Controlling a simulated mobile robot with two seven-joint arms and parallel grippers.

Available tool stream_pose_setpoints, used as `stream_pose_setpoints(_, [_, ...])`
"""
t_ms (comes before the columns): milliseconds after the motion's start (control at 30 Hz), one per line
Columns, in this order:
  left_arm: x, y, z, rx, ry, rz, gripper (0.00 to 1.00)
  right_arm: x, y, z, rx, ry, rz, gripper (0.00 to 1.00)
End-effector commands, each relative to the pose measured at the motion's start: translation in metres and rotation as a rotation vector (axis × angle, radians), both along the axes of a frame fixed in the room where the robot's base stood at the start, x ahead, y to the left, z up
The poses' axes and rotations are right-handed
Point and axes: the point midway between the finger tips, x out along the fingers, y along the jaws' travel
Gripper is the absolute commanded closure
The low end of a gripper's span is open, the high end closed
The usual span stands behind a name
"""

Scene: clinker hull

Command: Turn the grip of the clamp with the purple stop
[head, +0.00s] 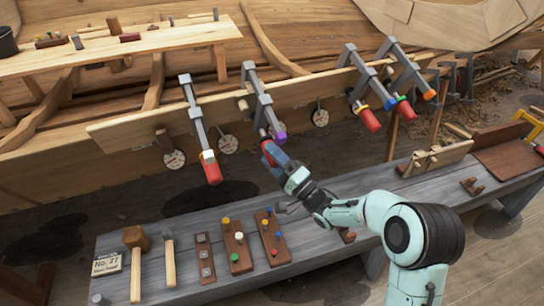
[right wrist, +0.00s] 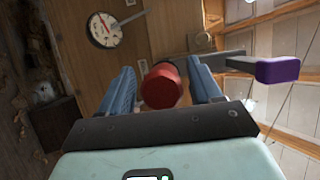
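The clamp with the purple stop (head: 258,97) is the second from the left on the long plank. Its bar is grey and its purple stop (head: 280,138) also shows in the right wrist view (right wrist: 277,70). Its red grip (right wrist: 162,85) points toward the right wrist camera. My right gripper (head: 268,150) is at this grip, with blue fingers on either side of it. In the right wrist view the fingers (right wrist: 162,88) are apart, with a gap on each side of the grip. In the head view the gripper largely hides the grip. My left gripper is not in view.
A clamp with a white stop (head: 208,155) hangs to the left; several others, one with a green stop (head: 402,99), hang to the right. Round dials (head: 228,144) sit below the plank (head: 130,130). The grey bench (head: 190,292) holds mallets and pegged boards.

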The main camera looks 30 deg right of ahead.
Motion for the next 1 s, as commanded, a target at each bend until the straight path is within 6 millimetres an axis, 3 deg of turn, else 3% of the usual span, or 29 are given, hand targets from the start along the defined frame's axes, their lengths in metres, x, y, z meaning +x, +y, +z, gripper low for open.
stream_pose_setpoints(267, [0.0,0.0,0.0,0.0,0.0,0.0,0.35,0.0,0.0,0.002,-0.001,-0.004,0.0,0.35])
stream_pose_setpoints(433, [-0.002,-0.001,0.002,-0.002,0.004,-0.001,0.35,-0.011,-0.004,-0.002,-0.002,-0.003,-0.003,0.35])
stream_pose_setpoints(800, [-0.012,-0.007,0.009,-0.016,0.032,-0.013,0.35,-0.083,-0.025,-0.029,-0.001,0.0,-0.005,0.35])
stream_pose_setpoints(1000, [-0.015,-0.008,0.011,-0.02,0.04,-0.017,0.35,-0.111,-0.033,-0.041,0.0,0.0,-0.003,0.35])
